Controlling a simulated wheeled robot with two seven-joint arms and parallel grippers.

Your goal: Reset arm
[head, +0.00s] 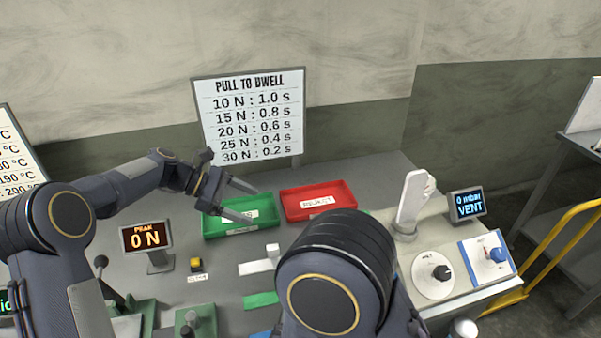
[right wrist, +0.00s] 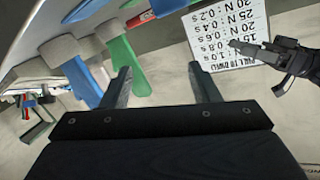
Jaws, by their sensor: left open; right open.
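My left arm reaches in from the left in the head view. Its gripper (head: 252,203) is open, with its two fingers apart over the green tray (head: 210,230), and I see nothing between them. My right arm stands large at the bottom centre of the head view, and its gripper is hidden there. In the right wrist view my right gripper (right wrist: 162,84) shows with its two fingers wide apart and empty. Part of my left arm's gripper also shows at the right edge of that view, in front of the sign.
A red tray (head: 345,209) adjoins the green one. A sign (head: 250,115) stands behind them. A white hand form (head: 412,200), a vent display (head: 468,205) and knobs (head: 441,272) are right.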

